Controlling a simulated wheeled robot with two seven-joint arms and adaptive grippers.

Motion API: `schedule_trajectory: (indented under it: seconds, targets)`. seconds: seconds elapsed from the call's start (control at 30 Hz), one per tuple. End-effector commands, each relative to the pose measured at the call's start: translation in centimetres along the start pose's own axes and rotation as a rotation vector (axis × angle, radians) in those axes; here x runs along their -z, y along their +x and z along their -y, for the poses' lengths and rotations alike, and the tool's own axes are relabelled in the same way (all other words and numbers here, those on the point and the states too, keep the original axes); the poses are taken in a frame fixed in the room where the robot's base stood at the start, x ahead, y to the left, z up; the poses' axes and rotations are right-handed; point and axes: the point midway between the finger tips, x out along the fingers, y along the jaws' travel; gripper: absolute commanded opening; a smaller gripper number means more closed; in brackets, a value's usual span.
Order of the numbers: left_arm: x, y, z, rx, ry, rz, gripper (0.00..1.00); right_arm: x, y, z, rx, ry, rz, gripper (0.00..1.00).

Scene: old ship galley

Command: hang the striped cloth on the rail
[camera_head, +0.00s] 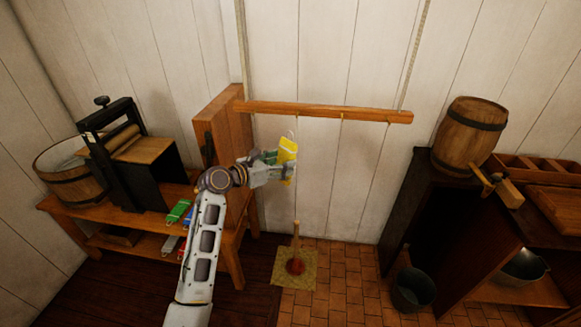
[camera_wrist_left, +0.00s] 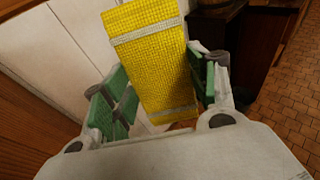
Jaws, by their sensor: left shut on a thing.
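A yellow cloth (camera_head: 287,150) with pale stripes is held by my left gripper (camera_head: 272,166), a little below the rail. In the left wrist view the cloth (camera_wrist_left: 155,55) stands up between the green finger pads of the left gripper (camera_wrist_left: 155,95); its pale bands cross it near the top and bottom. A thin pale loop shows at the cloth's top in the head view. The rail (camera_head: 330,111) is a wooden bar hung from ropes in front of the white wall. Cloth and rail look apart. My right gripper is not in view.
A wooden bench (camera_head: 62,208) at left holds a tub (camera_head: 66,180), a black mangle (camera_head: 140,180) and a green folded item (camera_head: 178,211). A plunger (camera_head: 296,262) stands on a mat below. At right are a dark cabinet (camera_head: 425,190), barrel (camera_head: 468,137) and bucket (camera_head: 413,290).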

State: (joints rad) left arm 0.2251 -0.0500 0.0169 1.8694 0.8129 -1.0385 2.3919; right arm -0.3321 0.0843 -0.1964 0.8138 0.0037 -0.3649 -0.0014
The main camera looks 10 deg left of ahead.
Motion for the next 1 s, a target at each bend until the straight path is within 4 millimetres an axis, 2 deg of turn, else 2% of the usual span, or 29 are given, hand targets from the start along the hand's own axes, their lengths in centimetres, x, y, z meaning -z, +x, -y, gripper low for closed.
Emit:
schedule_trajectory:
  seconds: [0.2, 0.6, 0.8, 1.0]
  targets:
    - [-1.3, -2.7, -2.6, -0.155, -0.031, 0.088, 0.34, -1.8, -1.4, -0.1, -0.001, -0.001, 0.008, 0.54]
    - [-1.7, -7.5, -7.0, -0.372, -0.046, 0.204, 0.34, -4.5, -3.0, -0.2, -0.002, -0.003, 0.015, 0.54]
    - [-1.5, -8.5, -7.7, -0.41, -0.046, 0.223, 0.34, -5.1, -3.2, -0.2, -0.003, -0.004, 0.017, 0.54]
    - [-1.4, -8.6, -7.8, -0.414, -0.046, 0.226, 0.34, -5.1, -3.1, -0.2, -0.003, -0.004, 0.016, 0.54]
